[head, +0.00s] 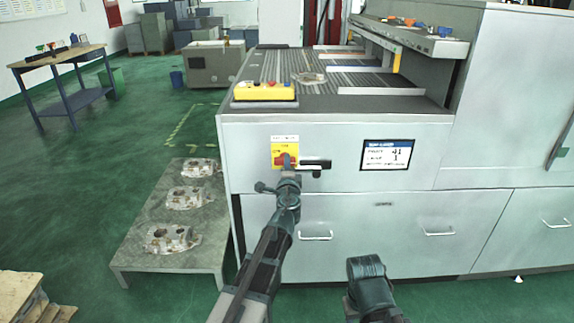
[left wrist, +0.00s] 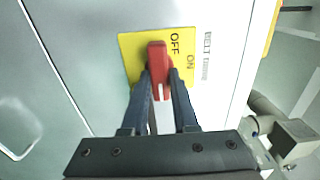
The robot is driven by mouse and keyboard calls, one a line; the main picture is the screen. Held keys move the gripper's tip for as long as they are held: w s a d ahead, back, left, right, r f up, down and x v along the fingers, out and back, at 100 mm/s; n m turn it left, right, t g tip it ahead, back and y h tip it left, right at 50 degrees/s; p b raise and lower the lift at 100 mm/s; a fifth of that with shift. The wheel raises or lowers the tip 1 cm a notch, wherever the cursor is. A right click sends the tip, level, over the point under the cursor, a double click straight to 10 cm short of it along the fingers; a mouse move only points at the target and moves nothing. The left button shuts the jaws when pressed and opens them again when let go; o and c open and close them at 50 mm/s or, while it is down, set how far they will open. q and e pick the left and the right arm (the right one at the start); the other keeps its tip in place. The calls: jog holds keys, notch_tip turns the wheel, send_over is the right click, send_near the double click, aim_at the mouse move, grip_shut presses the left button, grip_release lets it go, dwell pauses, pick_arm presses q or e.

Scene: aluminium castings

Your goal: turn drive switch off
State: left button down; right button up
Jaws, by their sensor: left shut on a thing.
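The drive switch has a red handle (left wrist: 157,58) on a yellow plate (left wrist: 132,47) marked OFF and ON. In the left wrist view the handle runs up and down the picture, with a white mark at its lower end. My left gripper (left wrist: 160,78) is shut on this handle, one dark finger on each side. In the head view the yellow plate (head: 279,153) is on the machine's front panel, and my left gripper (head: 287,171) partly covers the switch. I cannot tell exactly which label the handle points to. My right gripper is not in view; only part of that arm shows.
A small screen (head: 386,155) is further right. A yellow button box (head: 265,92) sits on the machine above. A low table (head: 140,243) with castings stands at left. Drawer handles (head: 315,236) are below.

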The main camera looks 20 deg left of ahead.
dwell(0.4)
pick_arm(q)
jog(key=c, duration=0.7)
grip_release()
jog(key=shift+s, duration=0.1)
